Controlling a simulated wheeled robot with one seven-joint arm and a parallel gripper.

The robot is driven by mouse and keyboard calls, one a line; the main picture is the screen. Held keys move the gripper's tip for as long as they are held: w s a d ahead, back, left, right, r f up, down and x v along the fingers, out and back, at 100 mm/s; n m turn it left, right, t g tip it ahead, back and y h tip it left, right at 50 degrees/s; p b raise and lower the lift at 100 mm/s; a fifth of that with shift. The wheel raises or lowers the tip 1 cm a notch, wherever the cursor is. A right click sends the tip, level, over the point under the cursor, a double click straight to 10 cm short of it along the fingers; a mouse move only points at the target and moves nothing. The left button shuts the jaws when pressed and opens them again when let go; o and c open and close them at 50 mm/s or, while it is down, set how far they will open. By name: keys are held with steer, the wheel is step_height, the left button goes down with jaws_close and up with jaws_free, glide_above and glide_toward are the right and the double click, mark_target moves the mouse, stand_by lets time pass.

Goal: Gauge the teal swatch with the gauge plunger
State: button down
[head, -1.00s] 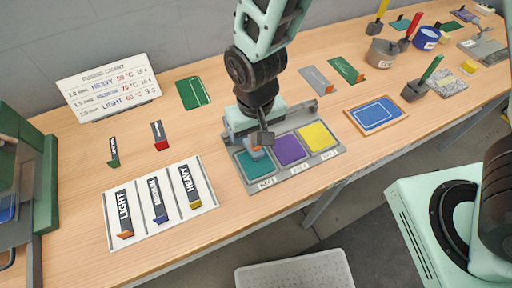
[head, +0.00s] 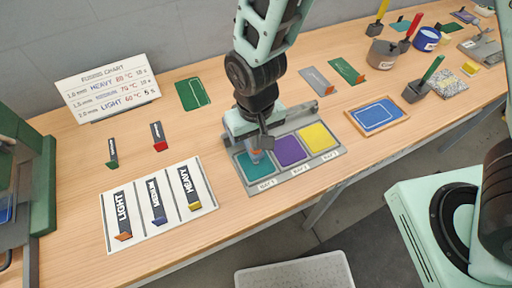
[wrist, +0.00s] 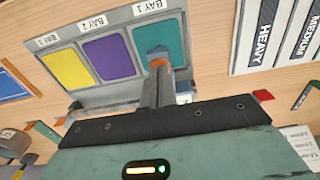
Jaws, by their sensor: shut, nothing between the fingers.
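The teal swatch (head: 258,165) lies flat in Bay 1 of a grey tray (head: 300,174), at the tray's left end in the head view. In the wrist view the teal swatch (wrist: 172,36) is at the top centre. My gripper (head: 257,153) is shut and points down over the swatch. In the wrist view its fingers (wrist: 159,66) end in an orange band and a grey tip in front of the teal. I cannot tell whether the tip touches the swatch. I cannot pick out the gauge plunger for certain; my gripper and wrist hide the tray's back left part.
Purple (head: 289,150) and yellow (head: 317,137) swatches fill the other bays. A white board (head: 142,240) with LIGHT, MEDIUM and HEAVY strips lies left. A fusing chart (head: 106,88) stands behind. A blue panel in a wooden frame (head: 351,124) lies right. Bare wood separates them.

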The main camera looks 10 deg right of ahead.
step_height(320, 180, up, 7)
steer(key=p, duration=0.6)
stand_by(0.3)
stand_by(0.4)
steer(key=s+d+r+n+b, duration=0.4)
steer(key=s+d+b, duration=0.4)
steer(key=s+b, duration=0.2)
steer(key=shift+s+r+n+y, duration=0.3)
steer(key=shift+s+r, duration=0.35)
steer(key=shift+r, duration=0.25)
stand_by(0.6)
